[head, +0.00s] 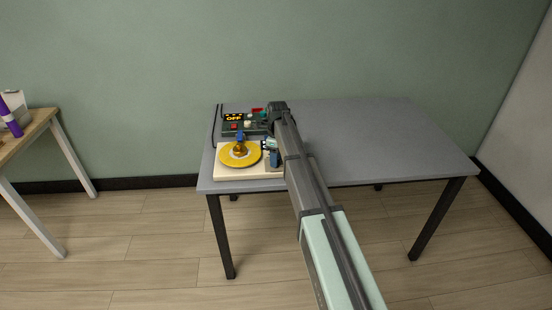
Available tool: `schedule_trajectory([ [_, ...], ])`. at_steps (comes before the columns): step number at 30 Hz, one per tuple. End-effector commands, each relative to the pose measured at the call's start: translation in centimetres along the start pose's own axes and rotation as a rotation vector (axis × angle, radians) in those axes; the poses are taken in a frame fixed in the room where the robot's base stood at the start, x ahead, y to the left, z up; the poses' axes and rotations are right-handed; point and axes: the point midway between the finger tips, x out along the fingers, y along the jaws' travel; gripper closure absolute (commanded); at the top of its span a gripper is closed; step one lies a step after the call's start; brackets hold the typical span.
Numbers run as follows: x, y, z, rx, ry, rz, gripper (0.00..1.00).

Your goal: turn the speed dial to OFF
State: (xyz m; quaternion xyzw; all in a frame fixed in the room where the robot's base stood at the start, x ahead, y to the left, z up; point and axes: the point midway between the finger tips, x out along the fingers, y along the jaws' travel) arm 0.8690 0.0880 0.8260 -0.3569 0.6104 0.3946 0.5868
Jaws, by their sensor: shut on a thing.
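A dark control box (228,129) stands at the back left of the grey table. Its small display (233,118) reads OFF in orange. A red button and a pale knob (248,124) show on its face. My gripper (267,126) is at the right end of the box, small and partly covered by my own wrist. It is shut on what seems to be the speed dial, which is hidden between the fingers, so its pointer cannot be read.
In front of the box, a white base (228,172) carries a yellow disc (232,160) with a blue and brass piece at its centre. The grey table (390,140) is clear on the right. A wooden table (40,122) stands at the far left.

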Motion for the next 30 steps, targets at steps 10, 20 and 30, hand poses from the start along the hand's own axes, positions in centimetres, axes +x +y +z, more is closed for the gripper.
schedule_trajectory([
  [10,-0.01,-0.01,0.06,-0.158,0.010,0.001,0.91],
  [20,-0.01,-0.01,0.13,-0.461,0.029,0.001,0.91],
  [30,-0.02,-0.01,0.19,-0.765,0.048,0.001,0.91],
])
